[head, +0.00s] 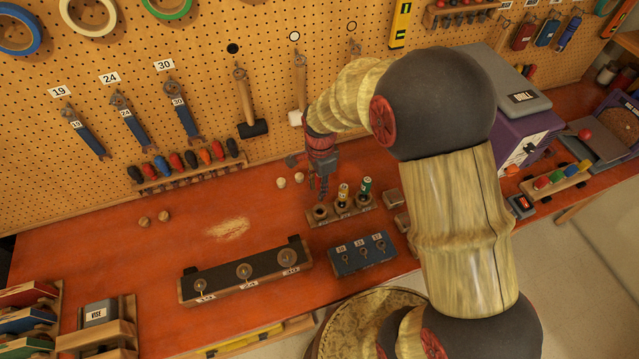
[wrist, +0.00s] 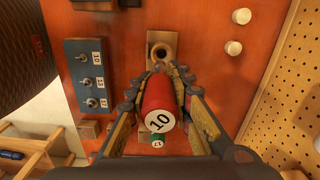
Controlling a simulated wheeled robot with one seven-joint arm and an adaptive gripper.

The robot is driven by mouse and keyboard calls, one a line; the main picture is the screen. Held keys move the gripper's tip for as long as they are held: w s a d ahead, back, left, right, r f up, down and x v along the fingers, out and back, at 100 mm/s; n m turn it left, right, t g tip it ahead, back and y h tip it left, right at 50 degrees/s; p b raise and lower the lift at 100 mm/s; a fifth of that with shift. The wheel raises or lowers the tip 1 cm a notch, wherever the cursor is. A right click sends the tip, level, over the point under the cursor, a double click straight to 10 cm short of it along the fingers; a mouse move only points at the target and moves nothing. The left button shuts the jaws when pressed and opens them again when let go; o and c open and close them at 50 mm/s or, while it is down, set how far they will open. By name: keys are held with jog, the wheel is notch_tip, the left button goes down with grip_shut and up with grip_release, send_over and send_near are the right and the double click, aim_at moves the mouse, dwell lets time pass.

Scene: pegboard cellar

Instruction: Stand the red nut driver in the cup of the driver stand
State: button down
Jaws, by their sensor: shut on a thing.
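The red nut driver (wrist: 157,95), with a white end marked 10, is between my gripper's fingers (wrist: 166,72) in the wrist view, its end facing the camera. The fingers are shut on it. Its lower part is hidden. The driver stand (head: 347,216) is on the red bench in the head view; its empty cup (head: 320,211) is at its left end and also shows in the wrist view (wrist: 161,51). My gripper (head: 322,186) is just above this cup in the head view. I cannot tell whether the driver's tip is inside the cup.
A blue block with several switches or keys (head: 362,255) lies in front. Two pale knobs (head: 299,177) are behind the stand.

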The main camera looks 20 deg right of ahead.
aim_at(320, 201)
jog(key=shift+w, duration=0.25)
jog(key=shift+w+m, duration=0.15)
jog(key=shift+m, duration=0.15)
jog(key=shift+s+f, duration=0.15)
jog(key=shift+s, duration=0.1)
notch_tip(320, 201, down, 2)
jog(key=shift+w+f+b, duration=0.1)
jog(key=shift+b, duration=0.75)
jog(key=shift+f+b, duration=1.1)
jog(key=shift+f, duration=0.6)
jog(key=shift+f, duration=0.1)
jog(key=shift+f+b, duration=0.8)
jog(key=shift+f, duration=0.45)
jog(key=shift+f, duration=0.1)
jog(key=shift+f+b, duration=0.65)
jog(key=shift+f, duration=0.35)
